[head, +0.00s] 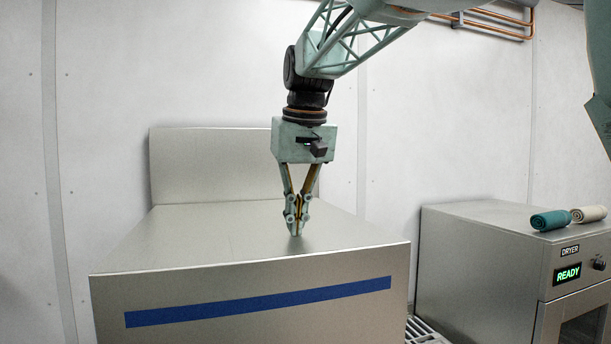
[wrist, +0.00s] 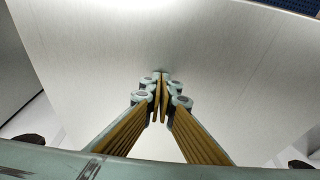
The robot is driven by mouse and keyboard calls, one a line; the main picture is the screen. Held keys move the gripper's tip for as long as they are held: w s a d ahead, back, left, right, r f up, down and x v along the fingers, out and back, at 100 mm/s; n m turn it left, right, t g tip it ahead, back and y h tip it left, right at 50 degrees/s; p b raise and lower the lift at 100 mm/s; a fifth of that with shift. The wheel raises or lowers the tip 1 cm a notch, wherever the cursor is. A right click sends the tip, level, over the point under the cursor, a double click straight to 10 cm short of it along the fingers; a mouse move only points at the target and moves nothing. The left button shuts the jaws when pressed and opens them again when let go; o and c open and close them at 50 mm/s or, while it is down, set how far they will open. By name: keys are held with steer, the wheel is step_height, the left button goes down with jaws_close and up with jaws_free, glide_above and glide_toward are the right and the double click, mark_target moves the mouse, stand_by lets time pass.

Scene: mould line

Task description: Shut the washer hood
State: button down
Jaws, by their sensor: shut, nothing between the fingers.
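The washer hood (head: 190,235) is a large grey metal box-like cover with a blue stripe (head: 260,302) across its front face. It appears lowered, with its top sloping slightly toward the front. My gripper (head: 296,232) points down at the hood's top, fingers shut and empty. The fingertips are at or very near the top surface; I cannot tell whether they touch. In the wrist view, the shut fingertips (wrist: 160,78) show against the hood's bare metal (wrist: 220,50). The hood's lower edge is out of view.
A metal upright panel (head: 215,165) stands behind the hood. To the right is a dryer (head: 480,260) with a lit READY display (head: 567,274). A teal roll (head: 551,220) and a cream roll (head: 589,214) lie on it. A slatted grey surface (head: 424,331) shows between hood and dryer.

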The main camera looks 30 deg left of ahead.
step_height(320, 180, down, 19)
steer(key=b, duration=0.7)
steer(key=shift+s+a+f, duration=0.15)
steer(key=shift+s+f, duration=0.05)
steer(key=shift+s, duration=0.15)
steer(key=shift+f, duration=0.15)
